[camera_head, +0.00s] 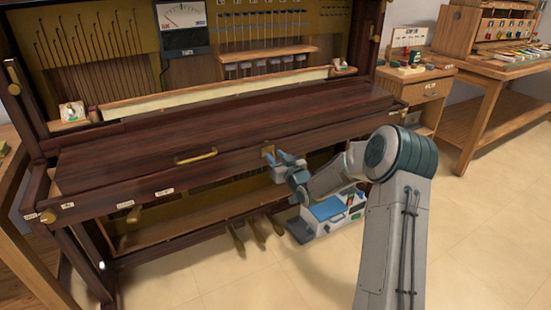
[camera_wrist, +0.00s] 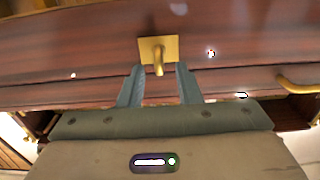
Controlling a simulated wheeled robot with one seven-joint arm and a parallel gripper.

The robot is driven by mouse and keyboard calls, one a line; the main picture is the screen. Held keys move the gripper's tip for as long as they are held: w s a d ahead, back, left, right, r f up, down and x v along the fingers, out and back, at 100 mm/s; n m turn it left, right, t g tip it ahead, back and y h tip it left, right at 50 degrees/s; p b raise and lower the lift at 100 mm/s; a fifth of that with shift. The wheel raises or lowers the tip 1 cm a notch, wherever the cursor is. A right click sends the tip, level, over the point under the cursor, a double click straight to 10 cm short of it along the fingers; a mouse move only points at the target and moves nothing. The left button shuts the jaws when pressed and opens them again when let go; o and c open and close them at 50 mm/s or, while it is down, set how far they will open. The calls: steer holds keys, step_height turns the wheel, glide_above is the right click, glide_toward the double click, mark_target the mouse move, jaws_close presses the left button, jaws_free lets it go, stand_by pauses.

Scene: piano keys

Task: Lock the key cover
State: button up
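The key cover (camera_head: 200,125) is a long dark red wooden lid. It lies down over the keyboard, and no keys show. It also fills the upper part of the wrist view (camera_wrist: 70,45). A brass lock plate (camera_head: 267,150) sits near its front edge, right of the middle. In the wrist view the plate (camera_wrist: 147,46) bears a small brass turn piece (camera_wrist: 158,62) that points down. My gripper (camera_head: 281,157) is at the lock. In the wrist view its two fingers (camera_wrist: 158,72) are open, one on each side of the turn piece, with gaps showing.
A brass handle (camera_head: 196,157) is on the front, left of the lock. A blue and white device (camera_head: 332,212) is on the floor below my forearm. Brass pedals (camera_head: 257,232) stand under the piano. A wooden cabinet (camera_head: 425,88) stands at right. Open floor lies in front.

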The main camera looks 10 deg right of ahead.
steer(key=shift+w+a, duration=0.15)
steer(key=shift+w, duration=0.3)
jaws_close()
